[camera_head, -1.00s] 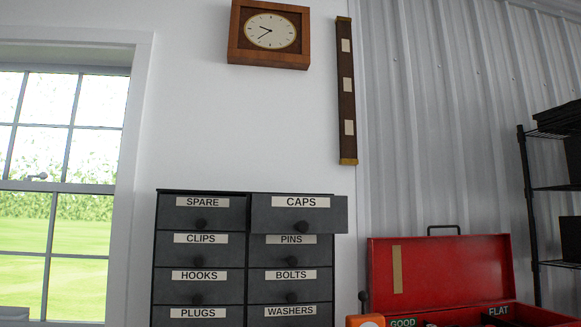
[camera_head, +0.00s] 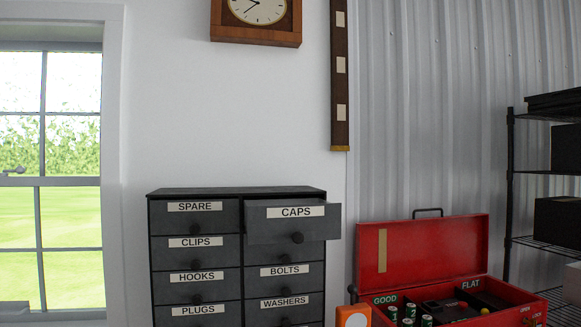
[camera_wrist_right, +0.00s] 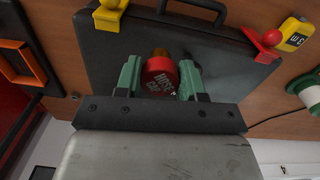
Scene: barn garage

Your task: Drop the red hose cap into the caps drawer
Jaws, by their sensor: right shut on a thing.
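The red hose cap (camera_wrist_right: 159,78) shows in the right wrist view, with lettering on its face. My right gripper (camera_wrist_right: 162,84) is shut on it, with a green finger on each side. The caps drawer (camera_head: 270,231), in the head view, is the top right drawer of a dark cabinet. It is pulled out and stands forward of the other drawer fronts. Its inside cannot be seen from this low angle. Neither gripper shows in the head view, so the distance from the cap to the drawer cannot be told.
The dark cabinet (camera_head: 236,191) has several shut, labelled drawers. An open red toolbox (camera_head: 424,247) with batteries stands to its right, beside an orange item (camera_head: 352,317). Black shelving (camera_head: 510,190) is at the far right. The right wrist view shows a dark case (camera_wrist_right: 110,55) on a wooden surface.

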